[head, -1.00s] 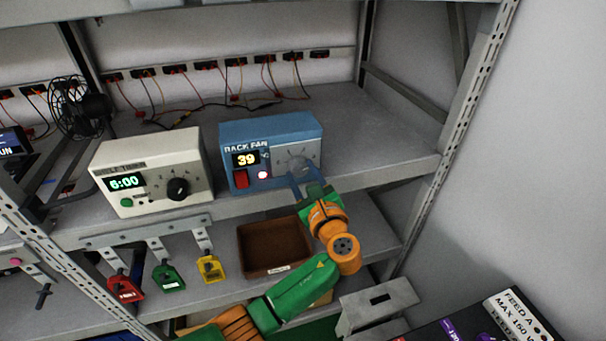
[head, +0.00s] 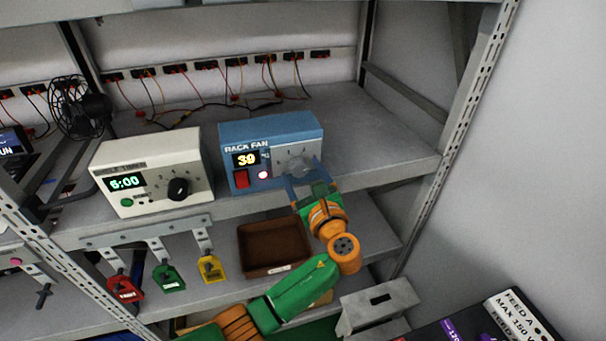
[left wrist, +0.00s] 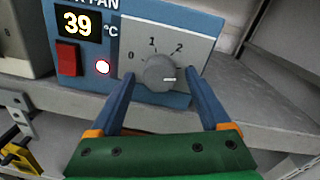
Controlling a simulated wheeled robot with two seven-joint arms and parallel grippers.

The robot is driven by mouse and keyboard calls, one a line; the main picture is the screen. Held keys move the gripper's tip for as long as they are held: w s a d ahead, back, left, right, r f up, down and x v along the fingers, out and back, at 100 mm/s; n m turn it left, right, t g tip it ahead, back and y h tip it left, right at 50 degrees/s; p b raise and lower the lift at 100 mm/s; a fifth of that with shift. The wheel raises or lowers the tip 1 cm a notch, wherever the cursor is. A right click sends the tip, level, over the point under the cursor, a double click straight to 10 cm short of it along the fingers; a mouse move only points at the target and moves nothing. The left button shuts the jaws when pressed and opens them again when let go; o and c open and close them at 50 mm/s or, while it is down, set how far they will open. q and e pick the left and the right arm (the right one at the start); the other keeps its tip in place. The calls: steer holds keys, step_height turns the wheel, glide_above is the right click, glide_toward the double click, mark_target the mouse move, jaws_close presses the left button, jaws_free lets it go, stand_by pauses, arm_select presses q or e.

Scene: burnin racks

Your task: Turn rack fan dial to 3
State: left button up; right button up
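The blue rack fan box (head: 270,130) stands on the shelf, its display reading 39. Its round grey dial (left wrist: 157,70) is on the light panel at the right of its face; it also shows in the head view (head: 298,163). In the left wrist view 0, 1 and 2 are legible around the dial, and a white mark lies at its lower right. I cannot see a 3. My left gripper (head: 302,172) is open, its blue fingers either side of the dial, apart from it in the left wrist view (left wrist: 160,82). My right gripper is out of view.
A cream timer box (head: 150,165) reading 6:00 stands to the left. Below are a brown bin (head: 273,244) and red, green and yellow tags hanging on hooks. A shelf post (head: 455,150) rises at the right. The shelf right of the fan box is clear.

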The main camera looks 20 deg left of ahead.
arm_select(q)
steer(key=shift+s+d+f, duration=0.15)
steer(key=shift+s+d, duration=0.1)
steer(key=b+v, duration=0.2)
steer(key=v, duration=0.4)
steer(key=shift+s, duration=0.15)
